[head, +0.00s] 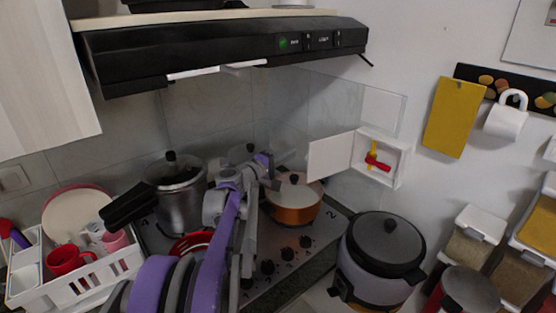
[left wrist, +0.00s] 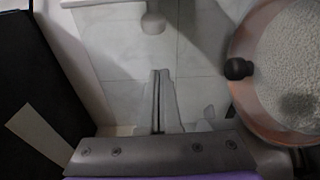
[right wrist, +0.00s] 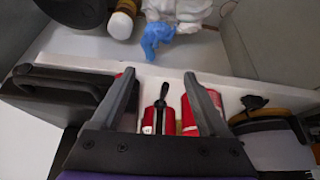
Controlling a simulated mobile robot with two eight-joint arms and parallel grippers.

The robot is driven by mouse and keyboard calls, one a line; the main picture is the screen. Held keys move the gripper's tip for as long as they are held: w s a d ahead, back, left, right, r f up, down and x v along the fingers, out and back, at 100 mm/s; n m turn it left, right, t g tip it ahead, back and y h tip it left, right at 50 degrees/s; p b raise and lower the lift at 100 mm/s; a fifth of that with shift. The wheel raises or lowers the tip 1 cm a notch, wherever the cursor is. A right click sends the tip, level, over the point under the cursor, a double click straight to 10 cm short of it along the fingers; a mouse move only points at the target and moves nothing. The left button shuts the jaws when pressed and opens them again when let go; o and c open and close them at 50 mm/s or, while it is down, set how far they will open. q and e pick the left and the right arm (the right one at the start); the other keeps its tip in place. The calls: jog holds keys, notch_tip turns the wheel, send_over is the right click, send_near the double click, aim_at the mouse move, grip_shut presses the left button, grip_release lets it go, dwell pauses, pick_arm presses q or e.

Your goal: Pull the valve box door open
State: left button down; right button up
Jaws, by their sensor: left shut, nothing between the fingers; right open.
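The valve box (head: 401,166) is a white box on the wall right of the stove. Its flat white door (head: 331,157) is swung out to the left, and a red valve handle (head: 377,163) on a yellow pipe (head: 372,149) shows inside. My left gripper (head: 272,181) is left of the door, above the stove and close to the orange pot, apart from the door. In the left wrist view its fingers (left wrist: 160,100) are together with nothing between them. My right gripper (right wrist: 161,82) shows only in the right wrist view, open, with red containers beyond its fingers.
An orange pot (head: 291,214) and a steel pressure cooker (head: 178,196) stand on the stove. A rice cooker (head: 382,252) stands below the valve box. The black range hood (head: 220,50) hangs above. A white dish rack (head: 90,290) is at left.

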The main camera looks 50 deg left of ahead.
aim_at(327, 154)
pick_arm(q)
jog(key=shift+w, duration=1.15)
jog(key=d, duration=0.2)
jog(key=s+d, duration=0.1)
jog(key=shift+s+d+r, duration=0.1)
jog(key=shift+d, duration=0.3)
pick_arm(e)
jog(key=shift+w+r, duration=0.15)
jog(key=shift+r, duration=0.35)
